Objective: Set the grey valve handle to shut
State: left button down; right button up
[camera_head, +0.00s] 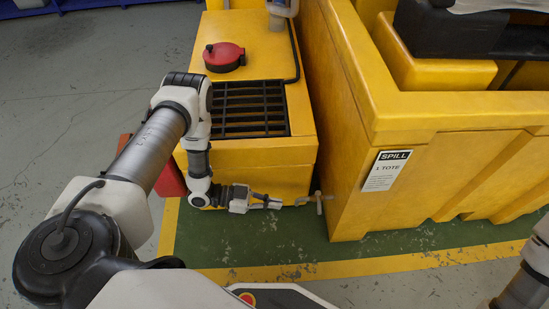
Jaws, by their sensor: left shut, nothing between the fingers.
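The grey valve handle (319,202) is a small grey lever on a short stem at the front of the yellow box, low down near the gap beside the large tote. My left gripper (279,204) is shut and empty, just left of the handle and its stem, pointing right toward them. A small gap seems to lie between the fingertips and the handle, but contact with the stem is hard to rule out. My right gripper is not in view; only part of my right arm shows at the lower right edge.
The yellow box (270,158) has a black grate (250,108) and a red cap (224,57) on top. A large yellow tote (440,150) with a SPILL label (387,170) stands close on the right. Green floor with a yellow border is clear in front.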

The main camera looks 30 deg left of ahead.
aim_at(318, 210)
pick_arm(q)
jog(key=b+x, duration=0.4)
jog(key=x, duration=0.6)
jog(key=shift+d, duration=0.2)
jog(key=shift+w+d, duration=0.15)
jog(key=shift+d, duration=0.25)
jog(key=shift+d+r+p, duration=0.1)
jog(key=shift+d+p, duration=0.2)
jog(key=shift+p, duration=0.45)
jog(key=shift+f, duration=0.2)
